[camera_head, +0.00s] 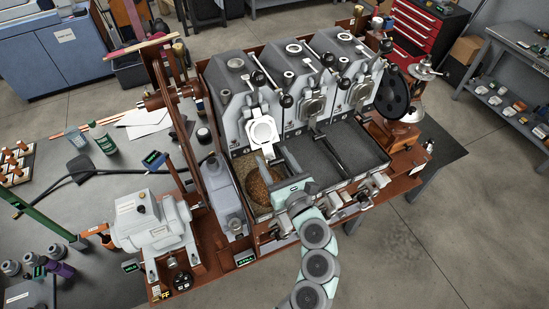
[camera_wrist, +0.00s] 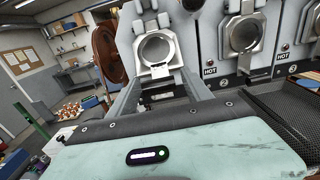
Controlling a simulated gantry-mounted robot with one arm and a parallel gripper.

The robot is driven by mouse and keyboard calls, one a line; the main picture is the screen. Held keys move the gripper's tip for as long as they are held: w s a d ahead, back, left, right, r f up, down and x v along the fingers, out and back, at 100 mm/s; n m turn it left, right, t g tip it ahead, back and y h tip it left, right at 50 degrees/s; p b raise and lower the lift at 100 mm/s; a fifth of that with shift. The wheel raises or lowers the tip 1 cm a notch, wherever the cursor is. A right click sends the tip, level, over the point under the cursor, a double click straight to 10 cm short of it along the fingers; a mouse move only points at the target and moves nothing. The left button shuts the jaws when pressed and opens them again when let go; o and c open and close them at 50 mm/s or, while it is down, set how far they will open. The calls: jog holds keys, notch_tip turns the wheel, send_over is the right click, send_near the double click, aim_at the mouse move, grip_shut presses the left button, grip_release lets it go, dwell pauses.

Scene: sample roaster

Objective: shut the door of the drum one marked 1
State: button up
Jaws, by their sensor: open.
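Three grey roaster drums stand in a row. The door of the leftmost drum, door one (camera_head: 263,132), is a pale metal plate with a round window. My gripper (camera_head: 269,158) is just in front of and below this door. In the wrist view its two grey fingers (camera_wrist: 163,82) are spread, with nothing between them, and point at the door's lower part. I cannot tell whether they touch it.
The middle door (camera_head: 312,106) and right door (camera_head: 360,92) sit against their drums, with HOT labels beside them. A cooling tray of brown beans (camera_head: 244,167) lies under my gripper. Dark mesh trays (camera_head: 347,150) lie to its right. A grey machine (camera_head: 150,222) stands at left.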

jog(key=shift+c, duration=0.2)
grip_shut()
dwell(0.4)
dwell(0.3)
